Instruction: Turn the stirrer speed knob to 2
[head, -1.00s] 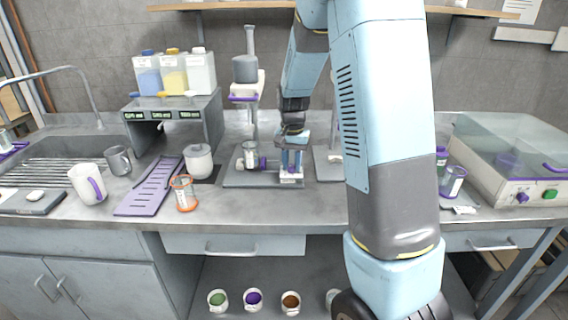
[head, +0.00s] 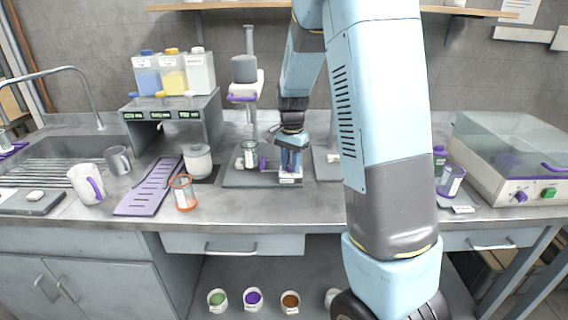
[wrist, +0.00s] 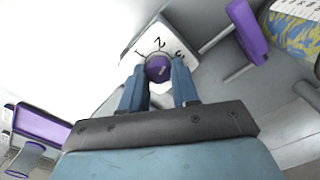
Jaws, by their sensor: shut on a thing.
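The stirrer speed knob (wrist: 158,66) is a round purple knob on a white dial plate (wrist: 128,57) in the wrist view. The plate carries printed numbers; a 2 is clear above the knob, with other marks to either side. A small pale mark shows on the knob, but I cannot tell exactly which number it points to. My gripper (wrist: 158,84) is shut on the knob, one blue finger on each side. In the head view my gripper (head: 290,160) points down at the white control box (head: 290,181), and it hides the knob there.
The stirrer (head: 245,70) stands just left of my gripper, with a jar (head: 250,154) on its grey base (head: 236,180). A purple rack (head: 150,190), a white pot (head: 198,162) and an orange-rimmed jar (head: 184,193) stand further left. A clear-lidded box (head: 510,150) is at right.

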